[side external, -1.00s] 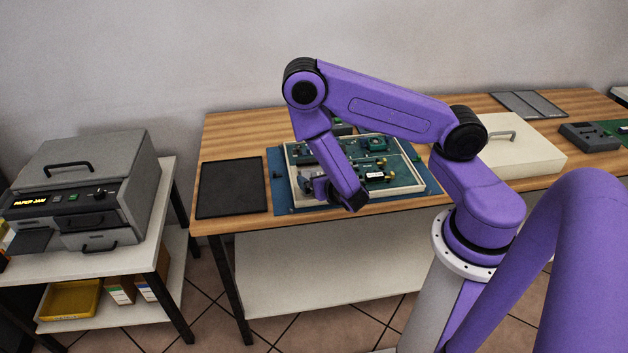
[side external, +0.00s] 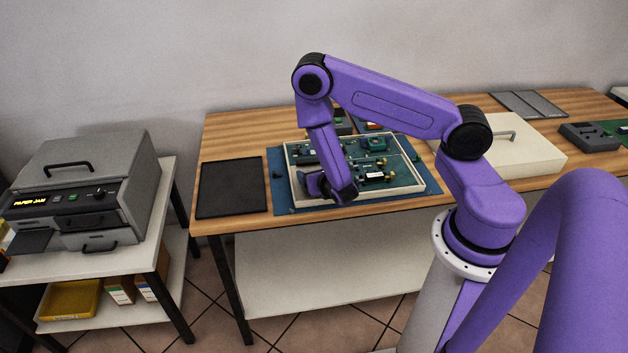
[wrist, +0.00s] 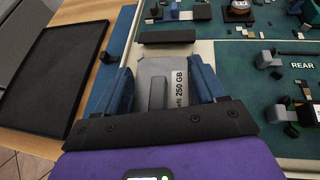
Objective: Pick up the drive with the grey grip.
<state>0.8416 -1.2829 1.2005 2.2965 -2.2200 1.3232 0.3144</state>
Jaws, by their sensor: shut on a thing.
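The drive (wrist: 150,70) is a flat grey block with a raised grey grip (wrist: 158,94) in its middle and a pale label with "250 GB" on its right side. In the wrist view my gripper (wrist: 162,76) has its two blue fingers on either side of the drive, and it is shut on it. In the side view my gripper (side external: 322,187) is low at the near left part of the open case, and my wrist hides the drive there. I cannot tell whether the drive is clear of the surface below.
The open cream case (side external: 392,190) with green boards sits on a blue mat (side external: 428,181). A black tray (side external: 231,187) lies to its left. A cream lid with a handle (side external: 513,150) lies to its right. Small parts and a "REAR" marking (wrist: 302,65) show inside the case.

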